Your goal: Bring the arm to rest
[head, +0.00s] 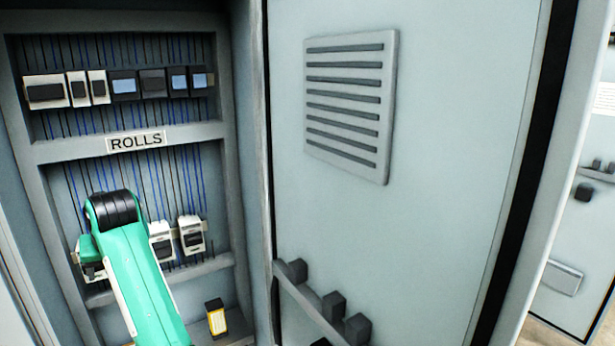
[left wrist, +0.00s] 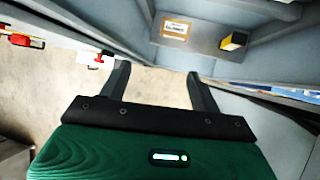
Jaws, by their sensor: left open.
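My left gripper (left wrist: 156,72) shows in the left wrist view with its two dark fingers apart and nothing between them. Beyond the fingers are a pale floor and the grey lower edge of a cabinet. In the head view my green left arm with a black joint stands in front of the open cabinet (head: 135,148), which is labelled ROLLS. The arm covers part of the cabinet's lower section, and the left gripper cannot be made out there. My right gripper is in neither view.
The cabinet door (head: 440,150) stands open on the right, with a vent (head: 347,105) and dark latch blocks (head: 333,305). Breaker modules (head: 152,83) line the upper rail. A yellow and black block (head: 216,318) stands at the cabinet bottom and also shows in the left wrist view (left wrist: 234,41).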

